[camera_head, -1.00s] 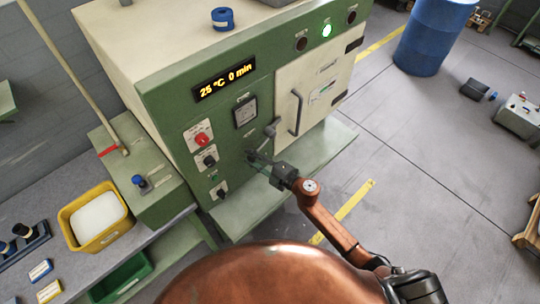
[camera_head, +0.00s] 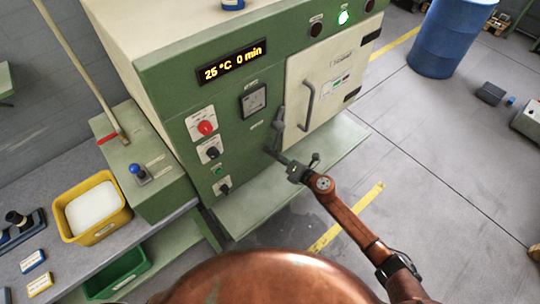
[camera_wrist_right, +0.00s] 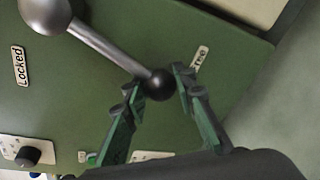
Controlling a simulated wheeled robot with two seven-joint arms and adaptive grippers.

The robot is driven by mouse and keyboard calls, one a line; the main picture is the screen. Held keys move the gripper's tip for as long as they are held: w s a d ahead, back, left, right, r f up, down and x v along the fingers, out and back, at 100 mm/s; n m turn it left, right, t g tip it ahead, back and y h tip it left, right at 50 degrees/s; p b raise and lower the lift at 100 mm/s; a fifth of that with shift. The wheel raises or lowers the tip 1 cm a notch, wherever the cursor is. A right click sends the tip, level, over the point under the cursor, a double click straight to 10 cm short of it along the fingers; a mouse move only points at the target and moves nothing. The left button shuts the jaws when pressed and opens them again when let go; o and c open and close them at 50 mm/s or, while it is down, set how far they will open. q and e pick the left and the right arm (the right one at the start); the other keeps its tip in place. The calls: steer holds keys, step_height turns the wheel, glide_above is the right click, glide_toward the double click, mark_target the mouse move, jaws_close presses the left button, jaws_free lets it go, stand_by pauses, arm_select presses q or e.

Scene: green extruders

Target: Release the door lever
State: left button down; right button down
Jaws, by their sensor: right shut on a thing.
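The door lever (camera_head: 277,122) is a grey bar on the green front of the machine, left of the cream door (camera_head: 325,85). The door is closed. In the right wrist view the lever (camera_wrist_right: 110,48) runs from its round hub at the top left to a dark ball end (camera_wrist_right: 160,84). My right gripper (camera_wrist_right: 158,86) is shut on that ball, one finger on each side. The ball lies nearer the "Free" label (camera_wrist_right: 200,58) than the "Locked" label (camera_wrist_right: 19,65). In the head view my right gripper (camera_head: 271,151) is below the lever's hub. My left gripper is not in view.
A pale green ledge (camera_head: 330,150) juts out under the door. A display (camera_head: 231,63), red knob (camera_head: 206,127) and dark knobs are left of the lever. A yellow bin (camera_head: 92,207) stands at left, a blue barrel (camera_head: 450,38) at right. Floor right of the machine is mostly clear.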

steer(key=shift+w+d+f+n+b, duration=0.35)
steer(key=shift+w+d+n, duration=0.1)
steer(key=shift+d+n, duration=0.15)
steer(key=c, duration=1.6)
jaws_free()
steer(key=v, duration=1.2)
steer(key=shift+a+r, duration=0.15)
steer(key=shift+r, duration=0.1)
